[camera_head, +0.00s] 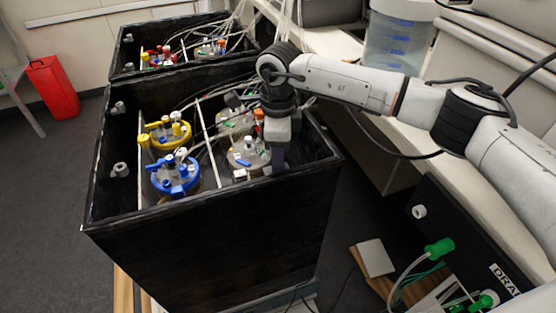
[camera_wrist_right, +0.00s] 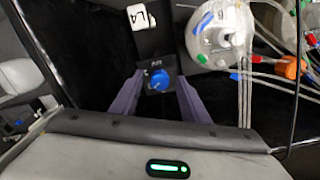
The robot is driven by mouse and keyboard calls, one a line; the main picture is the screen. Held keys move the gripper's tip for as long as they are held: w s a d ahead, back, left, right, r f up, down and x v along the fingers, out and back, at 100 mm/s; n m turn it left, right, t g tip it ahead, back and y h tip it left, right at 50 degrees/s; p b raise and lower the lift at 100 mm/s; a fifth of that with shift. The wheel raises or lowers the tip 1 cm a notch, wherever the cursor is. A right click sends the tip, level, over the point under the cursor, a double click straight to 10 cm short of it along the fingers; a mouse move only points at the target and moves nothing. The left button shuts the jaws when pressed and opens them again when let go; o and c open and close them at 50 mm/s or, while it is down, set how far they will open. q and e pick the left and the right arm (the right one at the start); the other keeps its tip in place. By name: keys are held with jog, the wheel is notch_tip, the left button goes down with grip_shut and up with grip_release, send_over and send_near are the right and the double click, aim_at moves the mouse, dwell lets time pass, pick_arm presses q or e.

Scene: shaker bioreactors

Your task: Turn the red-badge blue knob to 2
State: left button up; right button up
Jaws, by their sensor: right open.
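A blue knob (camera_wrist_right: 160,79) sits on a small dark plate inside the black box in the right wrist view. White markings on the plate are too small to read, and I see no clear red badge. My right gripper (camera_wrist_right: 158,88) is open, its two purple-grey fingers on either side of the knob; I cannot tell whether they touch it. In the head view my right gripper (camera_head: 277,155) reaches down at the right wall of the front black box (camera_head: 215,235), and the knob is hidden there. My left gripper is not in view.
Vessels with a blue ring (camera_head: 176,175) and a yellow ring (camera_head: 168,134) stand in the box. A second black box (camera_head: 180,42) is behind.

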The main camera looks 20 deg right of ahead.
notch_tip(320, 180, up, 10)
jog(key=shift+r, duration=0.15)
dwell(0.3)
